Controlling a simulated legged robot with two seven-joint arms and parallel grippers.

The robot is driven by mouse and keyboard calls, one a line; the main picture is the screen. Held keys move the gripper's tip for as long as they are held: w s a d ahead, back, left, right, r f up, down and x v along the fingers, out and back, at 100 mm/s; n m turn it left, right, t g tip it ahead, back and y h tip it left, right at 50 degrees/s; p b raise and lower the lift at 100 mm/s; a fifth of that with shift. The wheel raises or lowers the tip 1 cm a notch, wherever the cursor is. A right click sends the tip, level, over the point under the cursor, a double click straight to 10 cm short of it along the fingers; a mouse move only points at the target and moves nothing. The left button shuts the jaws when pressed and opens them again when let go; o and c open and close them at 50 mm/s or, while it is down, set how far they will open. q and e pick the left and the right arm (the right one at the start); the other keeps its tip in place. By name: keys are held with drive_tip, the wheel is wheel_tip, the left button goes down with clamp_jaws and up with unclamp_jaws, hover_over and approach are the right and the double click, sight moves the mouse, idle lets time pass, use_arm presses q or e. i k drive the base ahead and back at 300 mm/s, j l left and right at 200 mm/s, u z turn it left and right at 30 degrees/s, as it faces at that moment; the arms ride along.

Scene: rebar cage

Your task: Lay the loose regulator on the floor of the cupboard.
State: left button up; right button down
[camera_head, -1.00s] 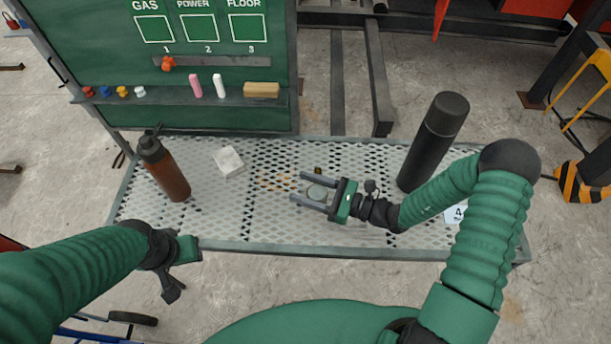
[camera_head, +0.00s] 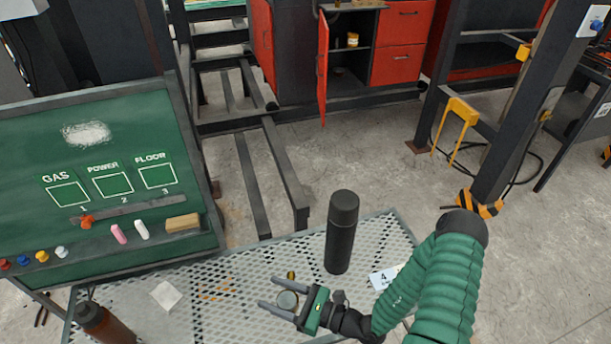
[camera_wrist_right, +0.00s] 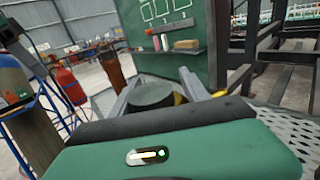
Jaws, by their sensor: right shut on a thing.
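The loose regulator, with a round grey-green gauge face (camera_head: 287,300) and a small brass part, is between the fingers of my right gripper (camera_head: 273,292). The gripper is shut on it, over the perforated bench; the gap below is unclear. In the right wrist view the regulator (camera_wrist_right: 151,96) sits between the two fingers, with brass at its right. The cupboard (camera_head: 322,65) stands at the back, beyond the bench, with its red door open. Its inside is dark, with a shelf holding a small yellow item (camera_head: 352,40); its floor shows only dimly. My left gripper is out of view.
A green board (camera_head: 90,170) stands at left. Dark metal beams (camera_head: 270,170) lie left of clear concrete floor before the cupboard.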

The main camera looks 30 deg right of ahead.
sight(346, 85)
drive_tip(key=k+l+u, duration=0.2)
drive_tip(key=l, duration=0.25)
drive_tip(key=k+l+u, duration=0.2)
drive_tip(key=l, duration=0.25)
drive_tip(key=k+l+u, duration=0.2)
drive_tip(key=k+l, duration=0.15)
drive_tip(key=k+l+z, duration=0.15)
drive_tip(key=l, duration=0.55)
drive_tip(key=k+l+z, duration=0.15)
drive_tip(key=l, duration=0.55)
drive_tip(key=l+z, duration=0.15)
drive_tip(key=l, duration=0.55)
